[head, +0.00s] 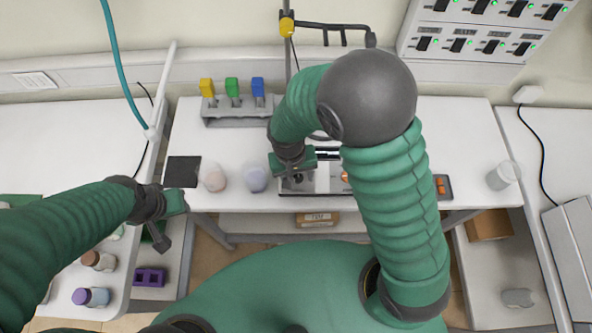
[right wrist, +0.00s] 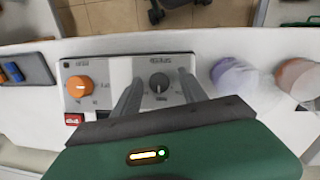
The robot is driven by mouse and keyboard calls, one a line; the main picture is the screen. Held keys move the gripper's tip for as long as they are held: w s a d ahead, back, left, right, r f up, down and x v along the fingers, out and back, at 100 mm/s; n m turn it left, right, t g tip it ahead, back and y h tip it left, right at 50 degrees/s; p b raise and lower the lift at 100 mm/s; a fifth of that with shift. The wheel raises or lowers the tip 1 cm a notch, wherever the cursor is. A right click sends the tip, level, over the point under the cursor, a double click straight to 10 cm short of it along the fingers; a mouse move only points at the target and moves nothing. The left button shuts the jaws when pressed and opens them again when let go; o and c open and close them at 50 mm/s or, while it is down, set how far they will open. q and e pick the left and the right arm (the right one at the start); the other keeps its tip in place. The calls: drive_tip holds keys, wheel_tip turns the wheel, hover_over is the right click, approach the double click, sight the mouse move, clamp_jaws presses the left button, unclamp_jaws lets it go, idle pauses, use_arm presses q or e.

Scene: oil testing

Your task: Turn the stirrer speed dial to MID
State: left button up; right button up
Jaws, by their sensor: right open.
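The stirrer's front panel (right wrist: 112,100) carries an orange dial (right wrist: 80,86) at left and a dark grey dial (right wrist: 159,83) at right in the right wrist view. My right gripper (right wrist: 159,77) is open, with one finger on each side of the grey dial; contact cannot be made out. In the head view my right gripper (head: 293,180) is over the left part of the stirrer (head: 322,184), and my arm hides much of the device. My left gripper (head: 166,222) hangs left, away from the stirrer.
Two rounded flasks, one pale (head: 212,177) and one lavender (head: 255,179), stand close left of the stirrer. A black pad (head: 182,172) lies farther left. A rack (head: 240,117) with coloured-topped items stands behind. A beaker (head: 502,176) stands at right.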

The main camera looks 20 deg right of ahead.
wheel_tip(320, 180, up, 16)
drive_tip(key=a, duration=0.1)
drive_tip(key=shift+a+r+b, duration=0.25)
drive_tip(key=shift+a+b, duration=0.15)
drive_tip(key=shift+w, duration=0.1)
drive_tip(key=b, duration=0.2)
hover_over(308, 183)
wheel_tip(308, 183, down, 5)
drive_tip(key=s+d+f+n+t+y, duration=0.1)
drive_tip(key=s+d+f+t, duration=0.1)
drive_tip(key=d+f, duration=0.3)
drive_tip(key=shift+s+d+f+t, duration=0.15)
drive_tip(key=shift+s+d+t, duration=0.2)
drive_tip(key=shift+s, duration=0.25)
drive_tip(key=shift+d, duration=0.15)
idle(0.5)
